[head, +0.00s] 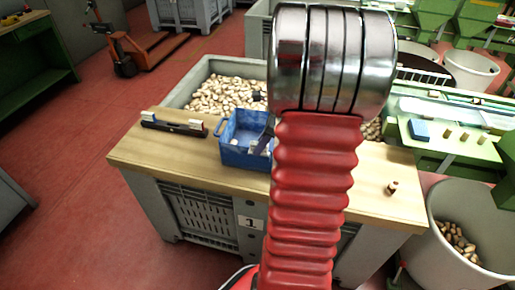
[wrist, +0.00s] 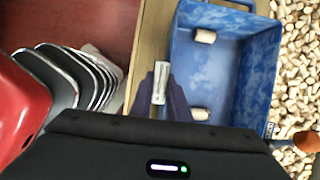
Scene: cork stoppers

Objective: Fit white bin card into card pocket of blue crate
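The blue crate (head: 243,157) stands on the wooden board in the head view, with a few corks inside. In the wrist view the blue crate (wrist: 235,75) fills the right half. My gripper (wrist: 161,92) is beside the crate's left wall in that view, its fingers closed on the white bin card (wrist: 159,80), seen nearly edge-on. In the head view my gripper (head: 266,138) is a dark shape at the crate's right part, largely hidden by my arm. I cannot make out the card pocket in either view. Whether the card touches the crate is unclear.
A dark rack (head: 172,127) with pale blocks on its ends lies left of the crate. A grey bin of corks (head: 225,95) is behind the wooden board (head: 135,150). A small brown cork (head: 391,188) stands at the board's right. The board's left end is clear.

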